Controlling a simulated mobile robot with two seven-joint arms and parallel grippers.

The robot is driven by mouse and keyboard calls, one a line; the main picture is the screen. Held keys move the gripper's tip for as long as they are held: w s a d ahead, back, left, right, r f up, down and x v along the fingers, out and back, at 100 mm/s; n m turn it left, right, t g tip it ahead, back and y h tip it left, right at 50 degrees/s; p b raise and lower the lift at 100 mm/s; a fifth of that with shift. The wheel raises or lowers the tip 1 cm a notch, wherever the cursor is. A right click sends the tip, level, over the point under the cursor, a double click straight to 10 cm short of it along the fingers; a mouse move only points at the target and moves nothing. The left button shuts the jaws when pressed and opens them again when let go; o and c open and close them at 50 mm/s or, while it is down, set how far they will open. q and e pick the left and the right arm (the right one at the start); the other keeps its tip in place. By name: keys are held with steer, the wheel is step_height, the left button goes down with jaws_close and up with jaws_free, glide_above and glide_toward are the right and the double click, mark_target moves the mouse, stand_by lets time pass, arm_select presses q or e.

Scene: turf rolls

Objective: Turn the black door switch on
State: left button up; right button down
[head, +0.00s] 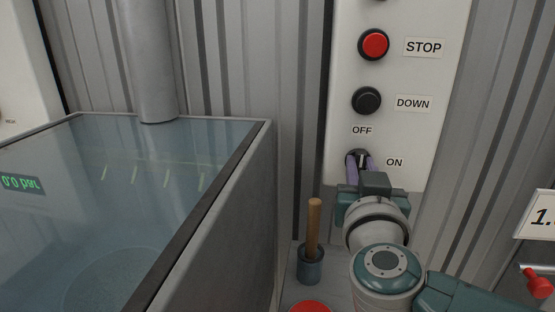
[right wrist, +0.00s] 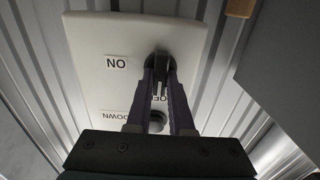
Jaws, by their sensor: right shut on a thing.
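The black door switch (head: 357,154) is on the white control panel (head: 343,60), with OFF printed above it and ON to its right. My right gripper (head: 361,164) is at the panel with its purple fingers shut on the switch handle. In the right wrist view, the fingertips (right wrist: 160,68) sit on either side of the dark switch (right wrist: 159,54), and the ON label shows to its left. The handle appears to point roughly toward OFF, but the fingers partly hide it. My left gripper is not in view.
Above the switch are a black DOWN button (head: 367,101) and a red STOP button (head: 374,44). A glass-topped tank (head: 262,190) stands at the left. A wooden handle (head: 314,228) rises from a dark cup (head: 311,265) beside my right arm. A corrugated metal wall (head: 290,100) stands behind.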

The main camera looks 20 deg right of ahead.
stand_by(0.6)
steer(key=shift+m, duration=0.3)
steer(key=m, duration=0.3)
steer(key=shift+p, duration=0.35)
steer(key=m, duration=0.4)
steer(key=shift+s+d+f, duration=0.1)
steer(key=m+b, duration=0.1)
steer(key=m, duration=0.4)
steer(key=m+b, duration=0.1)
steer(key=m, duration=0.4)
steer(key=shift+d+f, duration=0.1)
steer(key=shift+f, duration=0.1)
steer(key=shift+m, duration=0.3)
